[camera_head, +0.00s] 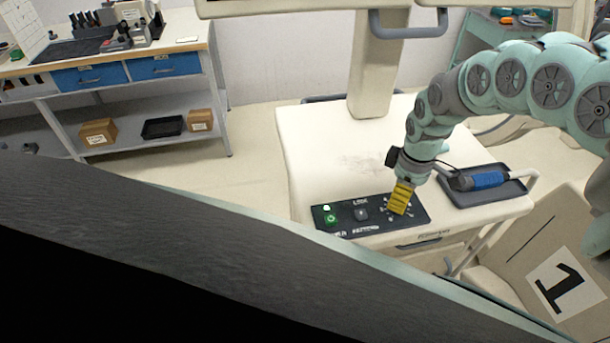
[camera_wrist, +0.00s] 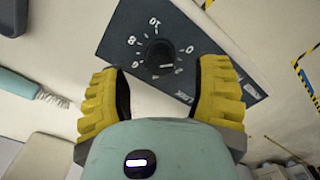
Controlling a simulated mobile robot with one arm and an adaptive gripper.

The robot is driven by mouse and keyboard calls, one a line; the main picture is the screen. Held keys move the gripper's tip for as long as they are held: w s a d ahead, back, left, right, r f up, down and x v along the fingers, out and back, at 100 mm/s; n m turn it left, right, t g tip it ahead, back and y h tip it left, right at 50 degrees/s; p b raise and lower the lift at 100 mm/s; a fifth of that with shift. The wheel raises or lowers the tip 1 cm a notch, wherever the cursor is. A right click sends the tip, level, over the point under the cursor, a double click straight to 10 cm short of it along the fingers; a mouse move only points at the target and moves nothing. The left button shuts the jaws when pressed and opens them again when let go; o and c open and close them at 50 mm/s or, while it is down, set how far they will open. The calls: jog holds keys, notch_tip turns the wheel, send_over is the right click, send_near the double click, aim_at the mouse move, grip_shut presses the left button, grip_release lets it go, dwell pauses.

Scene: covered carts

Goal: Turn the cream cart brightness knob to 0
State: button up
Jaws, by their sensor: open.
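The cream cart (camera_head: 320,150) stands in front of me, with a black control panel (camera_head: 340,222) at its near edge. In the wrist view, the round black brightness knob (camera_wrist: 157,52) sits inside a ring of white numbers, with 10 at the top and 0 at the right. A pale mark at the knob's lower right looks like its pointer; I cannot tell the exact value. My gripper (camera_wrist: 162,76) has yellow ribbed fingers, apart on either side of the knob, with nothing between them. In the head view my gripper (camera_head: 399,204) covers the knob.
A green lit button (camera_head: 330,218) and a small switch (camera_head: 361,214) share the panel. A grey tray (camera_head: 465,197) with a blue-handled tool (camera_head: 482,180) lies right of my gripper. A box marked 1 (camera_head: 545,265) stands at the right. The cart top's left part is clear.

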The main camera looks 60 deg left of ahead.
jog(key=shift+a+r, duration=0.1)
jog(key=shift+r, duration=0.65)
jog(key=shift+s+r, duration=0.1)
jog(key=shift+r, duration=1.1)
jog(key=shift+a, duration=0.15)
